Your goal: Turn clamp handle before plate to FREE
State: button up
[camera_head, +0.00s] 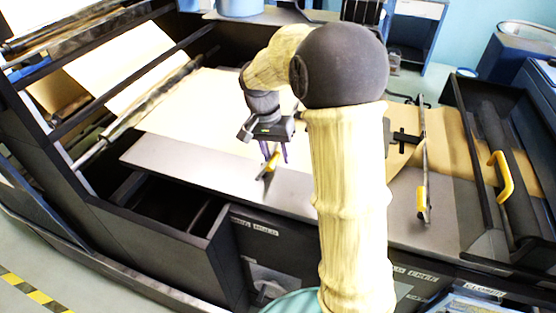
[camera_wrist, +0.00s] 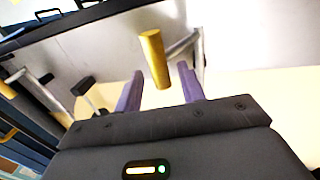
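The clamp handle (camera_head: 268,171) has a yellow grip and stands above the pale grey metal plate (camera_head: 200,173). In the wrist view its yellow grip (camera_wrist: 155,57) is on a metal lever, and its near end sits between my purple fingers. My gripper (camera_head: 274,155) is open around this end; it also shows in the wrist view (camera_wrist: 160,82). I see a gap on each side of the grip. Small white labels (camera_head: 254,225) are on the dark front below the plate, too small to read surely.
Brown kraft paper (camera_head: 190,110) covers the bed behind the plate. At the right are a metal bar with a yellow grip (camera_head: 422,198) and a dark roller with a yellow handle (camera_head: 502,175). An open dark bin (camera_head: 165,205) is at the left front.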

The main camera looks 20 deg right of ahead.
jog(key=shift+s+d+f, duration=0.1)
jog(key=shift+f, duration=1.4)
jog(key=shift+s, duration=0.1)
jog(key=shift+c, duration=1.1)
grip_shut()
jog(key=shift+r, duration=0.1)
